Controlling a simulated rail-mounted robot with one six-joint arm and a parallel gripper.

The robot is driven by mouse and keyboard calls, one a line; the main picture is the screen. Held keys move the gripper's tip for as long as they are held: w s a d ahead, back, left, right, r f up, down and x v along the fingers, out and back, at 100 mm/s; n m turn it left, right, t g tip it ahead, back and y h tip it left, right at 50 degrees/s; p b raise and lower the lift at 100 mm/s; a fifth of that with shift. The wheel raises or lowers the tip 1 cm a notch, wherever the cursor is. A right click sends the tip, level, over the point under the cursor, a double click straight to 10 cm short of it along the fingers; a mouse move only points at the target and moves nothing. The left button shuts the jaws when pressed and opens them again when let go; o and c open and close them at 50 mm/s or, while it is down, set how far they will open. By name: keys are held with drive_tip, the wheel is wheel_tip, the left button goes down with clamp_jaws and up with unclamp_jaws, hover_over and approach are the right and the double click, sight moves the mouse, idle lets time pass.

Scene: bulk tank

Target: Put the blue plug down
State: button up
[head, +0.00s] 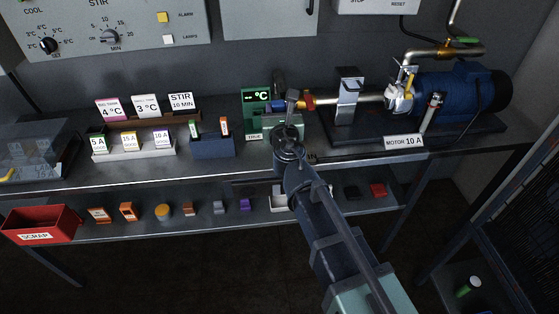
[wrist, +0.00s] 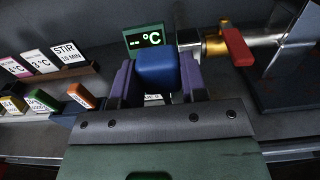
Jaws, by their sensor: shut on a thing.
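The blue plug (wrist: 158,66) sits between the two purple-grey fingers of my gripper (wrist: 158,78) in the wrist view. The gripper is shut on it. The plug is held in front of the lower part of a green thermometer display (wrist: 150,38) reading "-°C". In the head view my arm reaches over the bench to the same display (head: 256,96), just to its right.
A brass fitting with a red lever (wrist: 236,46) is close on the right. A dark blue holder (head: 213,147) with green and orange tags stands to the left. The motor (head: 455,92) fills the bench's right. A red scrap bin (head: 38,222) and several small parts are on the lower shelf.

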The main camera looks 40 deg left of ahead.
wheel_tip(320, 180, down, 14)
drive_tip(key=b, duration=1.1)
drive_tip(key=shift+r, duration=0.3)
drive_tip(key=shift+f+b, duration=0.4)
drive_tip(key=shift+f, duration=0.1)
drive_tip(key=shift+f, duration=0.1)
drive_tip(key=o, duration=1.2)
